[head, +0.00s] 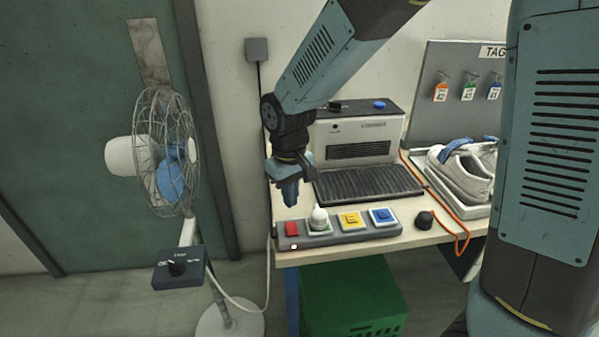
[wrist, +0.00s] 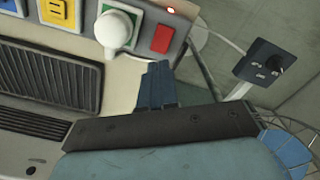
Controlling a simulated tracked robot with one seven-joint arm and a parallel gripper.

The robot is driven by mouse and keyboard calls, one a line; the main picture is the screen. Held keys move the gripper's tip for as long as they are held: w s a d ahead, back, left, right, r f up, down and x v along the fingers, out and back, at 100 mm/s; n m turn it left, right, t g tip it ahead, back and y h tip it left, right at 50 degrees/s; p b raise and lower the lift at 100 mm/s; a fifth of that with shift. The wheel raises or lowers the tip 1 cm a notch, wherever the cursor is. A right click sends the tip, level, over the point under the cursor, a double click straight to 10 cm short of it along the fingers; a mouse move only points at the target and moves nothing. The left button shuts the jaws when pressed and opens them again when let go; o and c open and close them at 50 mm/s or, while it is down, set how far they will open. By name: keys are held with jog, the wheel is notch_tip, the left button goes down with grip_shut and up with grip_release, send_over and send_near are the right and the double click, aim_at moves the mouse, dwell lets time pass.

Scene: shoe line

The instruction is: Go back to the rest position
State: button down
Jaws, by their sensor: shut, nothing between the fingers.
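My gripper (head: 289,193) is shut and empty. In the head view it points down above the left end of the table, just behind a grey button panel. In the wrist view its dark blue fingers (wrist: 158,82) lie together near the panel's red button (wrist: 162,39). The panel (head: 335,232) carries a red button (head: 292,229), a white knob on a green base (head: 319,218), a yellow button (head: 351,220) and a blue button (head: 382,216). A small light is lit at the panel's left front. I cannot tell whether the fingertips touch anything.
A grey machine (head: 357,140) with a ribbed black plate (head: 366,183) stands behind the panel. White shoes (head: 465,168) sit to the right, below hanging tags (head: 467,90). A fan (head: 165,150) stands left; a green crate (head: 352,295) is below.

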jog(key=d+r+m+t, duration=0.2)
jog(key=d+r+m, duration=0.2)
jog(key=d+r, duration=1.1)
jog(key=s+d+r+m+t, duration=0.1)
jog(key=s+d+r+m, duration=0.1)
jog(key=s+d, duration=0.3)
jog(key=s+d+r+m+t, duration=0.2)
jog(key=s+d, duration=0.3)
jog(key=d, duration=0.5)
jog(key=shift+s+r+m+t, duration=0.3)
jog(key=shift+s+r, duration=0.05)
jog(key=shift+r, duration=0.05)
